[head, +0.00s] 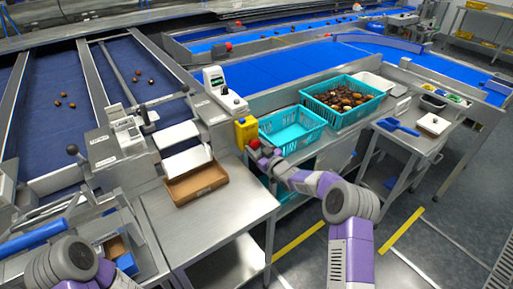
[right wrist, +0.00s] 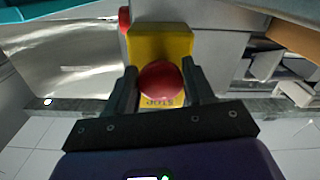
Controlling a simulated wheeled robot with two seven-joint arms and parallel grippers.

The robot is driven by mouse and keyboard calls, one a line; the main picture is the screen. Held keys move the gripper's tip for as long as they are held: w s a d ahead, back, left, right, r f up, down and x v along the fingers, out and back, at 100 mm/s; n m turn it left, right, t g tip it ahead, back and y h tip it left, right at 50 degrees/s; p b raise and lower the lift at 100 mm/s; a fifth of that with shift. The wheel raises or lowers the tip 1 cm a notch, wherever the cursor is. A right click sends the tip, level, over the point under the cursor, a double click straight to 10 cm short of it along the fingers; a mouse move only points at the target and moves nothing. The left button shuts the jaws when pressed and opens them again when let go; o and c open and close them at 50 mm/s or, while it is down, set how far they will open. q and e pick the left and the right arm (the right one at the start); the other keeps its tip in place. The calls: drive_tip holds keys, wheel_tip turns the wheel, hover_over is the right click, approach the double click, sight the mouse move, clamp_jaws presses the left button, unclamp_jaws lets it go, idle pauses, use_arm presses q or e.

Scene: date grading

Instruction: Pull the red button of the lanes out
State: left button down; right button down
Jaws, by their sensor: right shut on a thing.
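The red button (right wrist: 161,80) is a round knob on the front of a yellow box (right wrist: 160,40). In the head view the yellow box (head: 246,130) stands at the near end of the lanes, left of a teal crate. My right gripper (head: 260,149) is in front of it and hides most of the button. In the right wrist view my right gripper (right wrist: 161,74) has its two dark fingers on either side of the button, shut on it. Part of my left arm shows at the lower left of the head view; its gripper is out of sight.
An empty teal crate (head: 318,128) and a teal crate of dates (head: 373,96) stand right of the yellow box. A brown tray (head: 197,187) lies on the steel table to its left. Blue lanes (head: 60,125) with a few dates run behind.

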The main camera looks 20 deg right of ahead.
drive_tip(key=shift+s+d+f, duration=0.1)
drive_tip(key=shift+f, duration=0.05)
drive_tip(key=shift+s+d+b, duration=0.1)
drive_tip(key=shift+s+b, duration=0.35)
drive_tip(key=shift+b, duration=0.05)
drive_tip(key=c, duration=0.7)
unclamp_jaws()
drive_tip(key=shift+c, duration=0.2)
drive_tip(key=shift+o, duration=1.4)
drive_tip(key=p+v, duration=0.1)
drive_tip(key=v, duration=0.6)
drive_tip(key=shift+s+d, duration=0.15)
drive_tip(key=shift+s, duration=0.15)
